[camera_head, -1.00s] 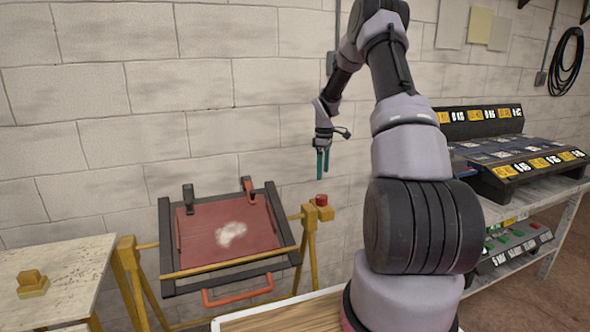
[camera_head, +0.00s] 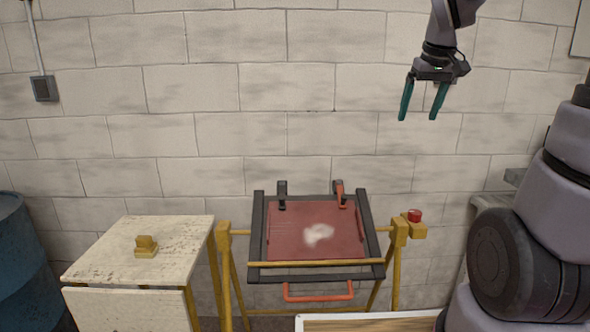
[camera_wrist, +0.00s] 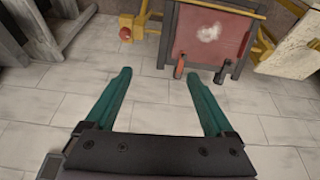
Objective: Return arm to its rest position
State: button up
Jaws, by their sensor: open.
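My gripper (camera_head: 420,100) hangs in the air at the upper right of the head view, above and to the right of the frame bench. Its two teal fingers are spread apart with nothing between them. My arm rises along the right edge of the head view. The frame bench holds a dark frame (camera_head: 258,235) with a red panel (camera_head: 285,220) that has a pale patch. Two clamps, one dark (camera_head: 282,195) and one red-orange (camera_head: 340,193), sit on the frame's far edge.
A worn pale table (camera_head: 185,240) with a small yellow block (camera_head: 146,246) stands left of the bench. A blue drum (camera_head: 18,260) is at the far left. A red button (camera_head: 414,215) tops the bench's right post. The air around my gripper is clear before the block wall (camera_head: 240,90).

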jog(key=s+a+r+m+t+y, duration=0.1)
jog(key=s+a+m, duration=0.1)
jog(key=s, duration=0.6)
jog(key=s+a+r+m+t, duration=0.1)
jog(key=s+a+m+t, duration=0.1)
jog(key=s, duration=0.6)
jog(key=shift+a+r+m+y, duration=0.15)
jog(key=shift+a+m+y, duration=0.25)
jog(key=shift+a+m, duration=0.2)
